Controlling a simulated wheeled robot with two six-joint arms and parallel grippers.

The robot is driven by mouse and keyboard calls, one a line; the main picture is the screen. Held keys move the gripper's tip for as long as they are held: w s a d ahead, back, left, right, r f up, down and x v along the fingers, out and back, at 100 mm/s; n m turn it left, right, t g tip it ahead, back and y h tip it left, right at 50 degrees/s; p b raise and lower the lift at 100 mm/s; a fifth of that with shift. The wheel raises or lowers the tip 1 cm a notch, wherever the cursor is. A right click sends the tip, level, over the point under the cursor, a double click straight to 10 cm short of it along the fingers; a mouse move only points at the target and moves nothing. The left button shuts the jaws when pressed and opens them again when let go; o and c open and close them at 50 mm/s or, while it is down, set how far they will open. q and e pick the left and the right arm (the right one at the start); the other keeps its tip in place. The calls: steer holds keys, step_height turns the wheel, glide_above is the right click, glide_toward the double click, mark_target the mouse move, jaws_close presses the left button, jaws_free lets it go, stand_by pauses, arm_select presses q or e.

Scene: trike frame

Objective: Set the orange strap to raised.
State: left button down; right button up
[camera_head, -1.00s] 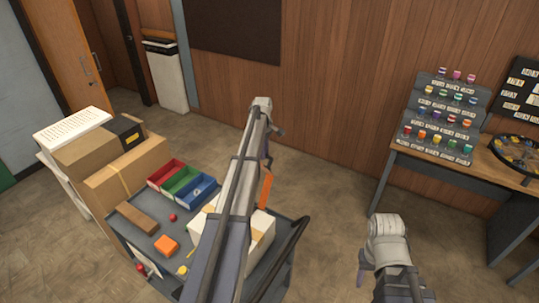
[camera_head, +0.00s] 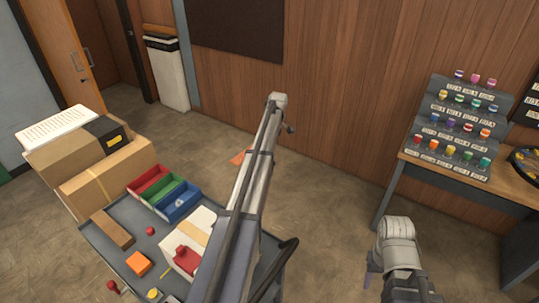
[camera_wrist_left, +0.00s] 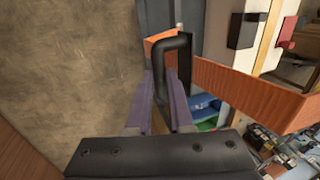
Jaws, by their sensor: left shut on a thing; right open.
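The orange strap (camera_wrist_left: 250,92) runs across the left wrist view as a wide band, with another part of it (camera_wrist_left: 160,42) behind a black loop (camera_wrist_left: 184,60). My left gripper (camera_wrist_left: 166,78) is shut on the black loop, which stands between its purple fingers. In the head view a small piece of the strap (camera_head: 238,158) shows left of my left arm. The arm hides the rest of the strap, and my left gripper cannot be made out there. My right gripper (camera_head: 372,262) is open, at the lower right, partly hidden by its own wrist and away from the strap.
A grey cart (camera_head: 125,220) carries red, green and blue bins (camera_head: 178,200), a white box (camera_head: 205,222), an orange block (camera_head: 138,263) and small parts. Cardboard boxes (camera_head: 108,178) stand left of it. A wooden bench (camera_head: 465,175) with a bottle rack (camera_head: 455,130) is at right. Open floor lies between.

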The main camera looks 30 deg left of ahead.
arm_select(q)
steer(key=shift+w+f, duration=0.15)
arm_select(e)
steer(key=shift+w+f, duration=0.2)
steer(key=shift+w, duration=0.25)
arm_select(q)
steer(key=c, duration=0.8)
jaws_free()
arm_select(e)
steer(key=shift+r, duration=0.1)
arm_select(q)
steer(key=p+v, duration=0.7)
steer(key=v, duration=0.1)
arm_select(e)
step_height(320, 180, up, 7)
arm_select(q)
steer(key=shift+w+f, duration=0.1)
steer(key=shift+c, duration=0.3)
